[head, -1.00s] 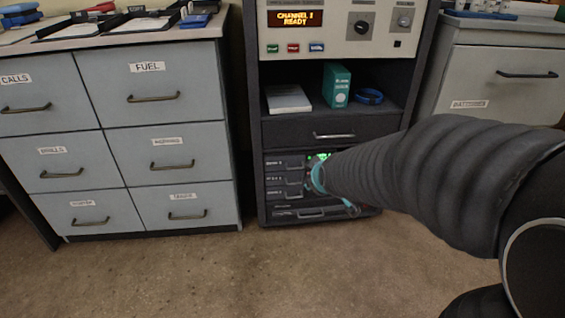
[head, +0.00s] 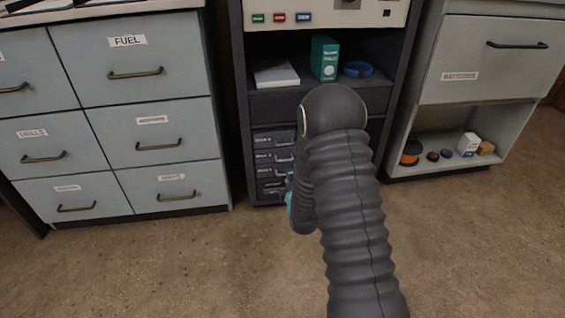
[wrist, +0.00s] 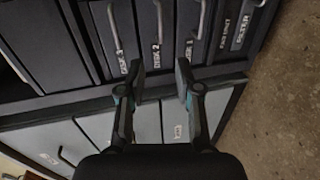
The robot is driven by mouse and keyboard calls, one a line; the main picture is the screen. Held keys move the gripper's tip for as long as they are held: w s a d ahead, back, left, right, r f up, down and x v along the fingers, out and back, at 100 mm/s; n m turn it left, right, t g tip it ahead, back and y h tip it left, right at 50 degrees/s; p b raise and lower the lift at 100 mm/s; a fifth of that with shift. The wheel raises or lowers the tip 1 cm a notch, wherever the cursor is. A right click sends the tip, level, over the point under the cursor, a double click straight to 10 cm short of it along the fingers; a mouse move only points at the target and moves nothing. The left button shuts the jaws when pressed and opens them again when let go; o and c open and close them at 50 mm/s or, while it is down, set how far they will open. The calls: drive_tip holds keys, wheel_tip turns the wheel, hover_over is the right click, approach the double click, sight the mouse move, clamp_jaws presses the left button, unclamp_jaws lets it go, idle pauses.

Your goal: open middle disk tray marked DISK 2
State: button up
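The DISK 2 tray (wrist: 157,38) is the middle one of three dark labelled trays in the console, sideways in the wrist view. Its handle (wrist: 158,15) stands upright in the picture, and the tray looks shut. DISK 3 (wrist: 113,40) is to its left and DISK 1 (wrist: 188,38) to its right. My gripper (wrist: 159,74) is open and empty, with a finger on either side of the DISK 2 label line, apart from the handle. In the head view the DISK 2 tray (head: 264,157) shows left of my arm, which hides most of my gripper.
Grey drawers (head: 160,140) stand on the left. On the right is a cabinet marked BATTERIES (head: 460,76) with small items on its lower shelf. A white stack (head: 276,74), a teal box (head: 325,58) and a blue ring (head: 358,69) lie on the console shelf. The floor in front is clear.

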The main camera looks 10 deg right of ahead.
drive_tip(key=x, duration=1.4)
drive_tip(key=shift+f, duration=0.1)
clamp_jaws()
